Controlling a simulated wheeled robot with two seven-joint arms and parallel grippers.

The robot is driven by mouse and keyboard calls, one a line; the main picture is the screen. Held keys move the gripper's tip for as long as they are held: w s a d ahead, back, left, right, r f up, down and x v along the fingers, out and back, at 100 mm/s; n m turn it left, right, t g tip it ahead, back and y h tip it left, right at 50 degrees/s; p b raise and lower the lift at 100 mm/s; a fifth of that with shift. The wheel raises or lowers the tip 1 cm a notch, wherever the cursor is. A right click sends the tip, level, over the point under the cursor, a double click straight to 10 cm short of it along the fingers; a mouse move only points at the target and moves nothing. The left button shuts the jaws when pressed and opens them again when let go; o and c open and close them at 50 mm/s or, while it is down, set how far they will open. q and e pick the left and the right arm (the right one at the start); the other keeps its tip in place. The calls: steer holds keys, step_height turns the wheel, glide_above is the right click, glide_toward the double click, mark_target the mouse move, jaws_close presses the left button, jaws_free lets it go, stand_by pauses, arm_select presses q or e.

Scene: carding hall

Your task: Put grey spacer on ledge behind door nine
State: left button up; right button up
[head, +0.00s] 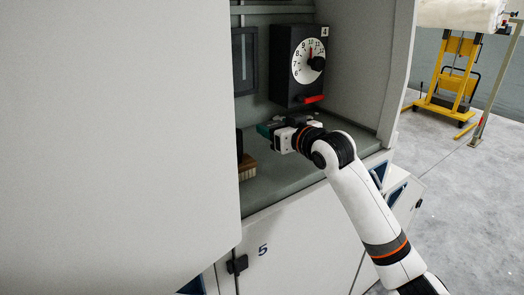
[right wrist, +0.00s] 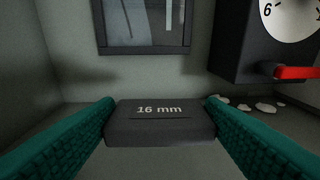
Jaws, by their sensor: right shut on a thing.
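My right gripper (head: 266,130) reaches into an open recess in the pale machine. In the right wrist view its two green ribbed fingers (right wrist: 160,115) are shut on a dark grey spacer (right wrist: 160,133) marked "16 mm". The spacer is level, with its marked face towards the camera. I cannot tell whether it touches the grey ledge (head: 285,188) below. In the head view I cannot make the spacer out clearly at the gripper. A large pale panel (head: 120,140) fills the left and hides part of the recess. My left gripper is not in view.
A black dial box (head: 290,82) with a red lever (head: 313,99) hangs above the gripper. A brush (head: 247,170) lies at the ledge's left. White scraps (right wrist: 264,108) lie behind the spacer. A closed door marked 5 (head: 300,255) is below. A yellow trolley (head: 455,80) stands far right.

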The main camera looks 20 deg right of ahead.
mark_target(277, 160)
steer(key=f, duration=0.3)
steer(key=shift+s+d+f, duration=0.15)
steer(key=shift+s+f, duration=0.1)
steer(key=shift+s, duration=0.15)
step_height(277, 160, down, 4)
steer(key=shift+w+r+p, duration=0.1)
steer(key=shift+w+p, duration=0.05)
steer(key=shift+p, duration=0.2)
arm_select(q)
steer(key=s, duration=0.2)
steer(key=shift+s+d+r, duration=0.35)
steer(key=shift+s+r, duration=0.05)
arm_select(e)
steer(key=o, duration=1)
arm_select(q)
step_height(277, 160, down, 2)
steer(key=shift+b, duration=1)
arm_select(e)
steer(key=v, duration=1.2)
